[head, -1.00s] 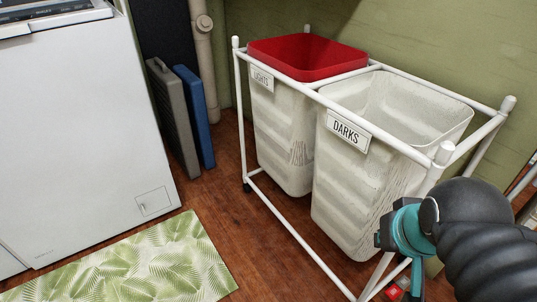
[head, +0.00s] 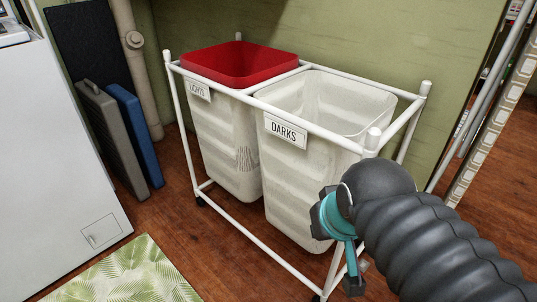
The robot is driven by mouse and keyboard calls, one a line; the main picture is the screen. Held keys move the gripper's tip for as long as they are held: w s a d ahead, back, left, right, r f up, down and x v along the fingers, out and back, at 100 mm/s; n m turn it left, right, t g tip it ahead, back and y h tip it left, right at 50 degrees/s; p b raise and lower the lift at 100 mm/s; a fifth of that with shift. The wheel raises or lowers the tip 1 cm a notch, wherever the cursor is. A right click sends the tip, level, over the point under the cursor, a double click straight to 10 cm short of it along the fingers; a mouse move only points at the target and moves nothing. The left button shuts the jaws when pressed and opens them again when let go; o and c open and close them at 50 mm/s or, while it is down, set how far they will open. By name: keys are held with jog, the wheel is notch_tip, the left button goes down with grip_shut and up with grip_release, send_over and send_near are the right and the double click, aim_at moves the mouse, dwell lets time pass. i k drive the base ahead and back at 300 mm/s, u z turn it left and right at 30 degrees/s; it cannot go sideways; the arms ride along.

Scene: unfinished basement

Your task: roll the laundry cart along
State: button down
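The laundry cart (head: 253,101) is a white tube frame with two hampers, standing on the wood floor in the middle of the head view. The right hamper (head: 300,205) is off-white, labelled "DARKS", and looks empty. My gripper (head: 334,235), black and teal at the end of my dark arm, is low at the cart's near right corner. It overlaps the right hamper and the corner post in the picture. Its fingers are partly hidden, so I cannot tell whether they touch or hold the post.
A white appliance (head: 50,170) stands at the left, with a leaf-patterned mat (head: 130,272) before it. Grey and blue folded panels (head: 133,137) lean by a pipe (head: 138,85). A green wall is behind the cart. A perforated metal upright (head: 492,125) stands at the right.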

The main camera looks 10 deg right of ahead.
aim_at(273, 126)
jog(key=u, duration=1.9)
jog(key=k, duration=1.55)
jog(key=z, duration=2.3)
jog(key=i, duration=0.5)
